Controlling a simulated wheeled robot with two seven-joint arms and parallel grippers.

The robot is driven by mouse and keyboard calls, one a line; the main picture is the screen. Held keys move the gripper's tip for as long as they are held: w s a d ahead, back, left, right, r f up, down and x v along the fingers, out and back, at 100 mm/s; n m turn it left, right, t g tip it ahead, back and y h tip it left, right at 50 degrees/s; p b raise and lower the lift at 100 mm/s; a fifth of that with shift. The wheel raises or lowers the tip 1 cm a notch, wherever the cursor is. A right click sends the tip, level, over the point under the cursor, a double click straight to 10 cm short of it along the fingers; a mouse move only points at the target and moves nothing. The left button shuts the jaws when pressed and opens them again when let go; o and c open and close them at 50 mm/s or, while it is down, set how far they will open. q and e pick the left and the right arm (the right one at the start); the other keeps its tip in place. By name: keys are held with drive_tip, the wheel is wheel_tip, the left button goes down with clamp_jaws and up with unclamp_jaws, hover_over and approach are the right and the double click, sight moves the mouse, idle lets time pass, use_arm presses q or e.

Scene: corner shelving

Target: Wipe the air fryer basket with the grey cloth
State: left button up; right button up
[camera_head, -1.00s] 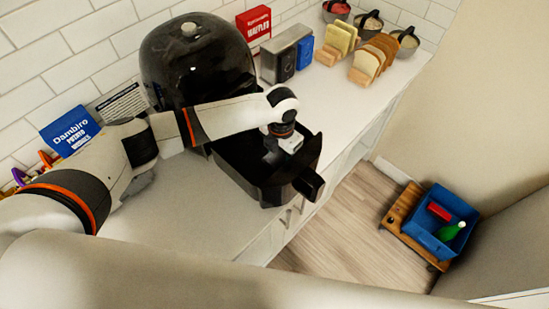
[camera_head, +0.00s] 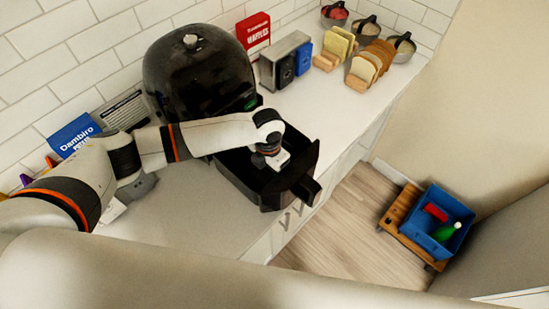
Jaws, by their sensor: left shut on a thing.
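The black air fryer (camera_head: 200,75) stands on the white counter against the tiled wall. Its black basket (camera_head: 262,192) is pulled out at the front, with the handle (camera_head: 307,190) pointing right toward the counter's edge. My left arm reaches over the counter from the left. My left gripper (camera_head: 276,163) points down inside the basket, shut, with its fingertips largely hidden by the wrist and the gripper body. The grey cloth cannot be made out; what the fingers hold is hidden under the gripper. My right gripper is not in view.
A blue box (camera_head: 75,133) stands left. A blue bin (camera_head: 436,222) rests on a wooden trolley (camera_head: 398,212) on the floor.

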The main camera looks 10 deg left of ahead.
sight(261, 174)
use_arm(q)
drive_tip(key=shift+s+a+f+p, duration=0.1)
drive_tip(key=shift+s+a+p, duration=0.15)
drive_tip(key=shift+s+a, duration=0.35)
drive_tip(key=shift+s+a+p, duration=0.25)
drive_tip(key=shift+s+a, duration=0.1)
drive_tip(key=shift+s, duration=0.45)
drive_tip(key=shift+w+d, duration=0.1)
drive_tip(key=shift+w, duration=0.05)
drive_tip(key=shift+w+d+b, duration=0.3)
drive_tip(key=shift+w+b, duration=0.1)
drive_tip(key=shift+b, duration=0.05)
drive_tip(key=shift+w+d+b, duration=0.25)
drive_tip(key=shift+w+d, duration=0.05)
drive_tip(key=shift+w, duration=0.2)
drive_tip(key=shift+w+d+b, duration=0.25)
drive_tip(key=shift+w+d, duration=0.05)
drive_tip(key=shift+w, duration=0.2)
drive_tip(key=shift+w+d, duration=0.2)
drive_tip(key=shift+w, duration=0.1)
drive_tip(key=shift+r, duration=0.25)
